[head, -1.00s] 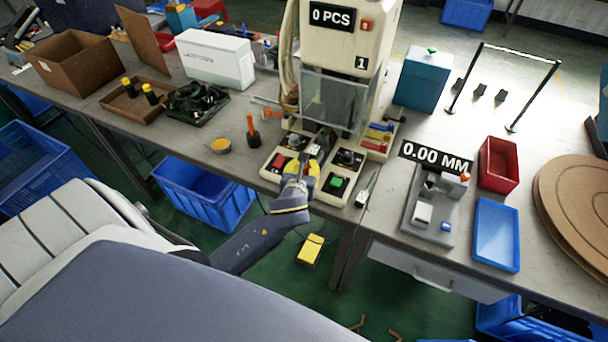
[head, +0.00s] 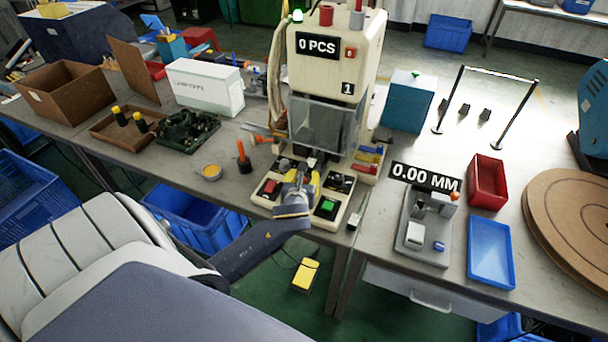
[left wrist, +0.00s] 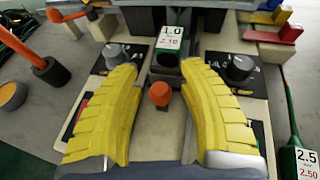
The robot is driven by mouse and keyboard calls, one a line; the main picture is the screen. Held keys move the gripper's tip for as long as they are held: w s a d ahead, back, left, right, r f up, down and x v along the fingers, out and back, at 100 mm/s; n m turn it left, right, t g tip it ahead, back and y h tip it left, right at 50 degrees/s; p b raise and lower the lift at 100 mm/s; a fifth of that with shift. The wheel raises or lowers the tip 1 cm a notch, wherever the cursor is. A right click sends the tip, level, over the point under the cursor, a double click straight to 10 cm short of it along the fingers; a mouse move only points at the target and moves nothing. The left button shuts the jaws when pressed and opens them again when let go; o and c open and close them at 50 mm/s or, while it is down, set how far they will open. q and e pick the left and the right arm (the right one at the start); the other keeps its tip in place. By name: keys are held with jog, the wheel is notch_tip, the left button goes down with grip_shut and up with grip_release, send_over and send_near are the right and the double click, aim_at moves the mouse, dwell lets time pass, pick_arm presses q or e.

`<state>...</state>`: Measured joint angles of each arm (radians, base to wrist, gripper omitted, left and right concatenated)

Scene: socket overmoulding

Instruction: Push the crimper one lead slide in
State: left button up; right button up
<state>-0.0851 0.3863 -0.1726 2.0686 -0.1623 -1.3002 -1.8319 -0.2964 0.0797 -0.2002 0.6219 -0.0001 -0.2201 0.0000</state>
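The crimper (head: 335,60) is a cream press with a "0 PCS" display, a plate marked 1 and a clear guard. In the left wrist view, an orange knob (left wrist: 160,94) stands at the near side of a dark block (left wrist: 167,68), in front of a tag (left wrist: 170,38) reading 1.0 and 2.10. It appears to belong to the lead slide. My left gripper (head: 303,180) is low at the crimper's front, between its red and green buttons. Its yellow fingers (left wrist: 160,80) are apart, with the knob in the gap and no visible contact. My right gripper is not in view.
The red button (head: 269,187) and green button (head: 327,207) flank my gripper. A tagged tool (left wrist: 303,158) lies at the right. An orange-handled tool (head: 243,157) stands left of the crimper. A measuring device (head: 425,230) stands to the right.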

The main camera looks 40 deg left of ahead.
pick_arm(q)
jog(key=shift+o, duration=0.3)
jog(key=v, duration=1.2)
jog(key=shift+s, duration=0.1)
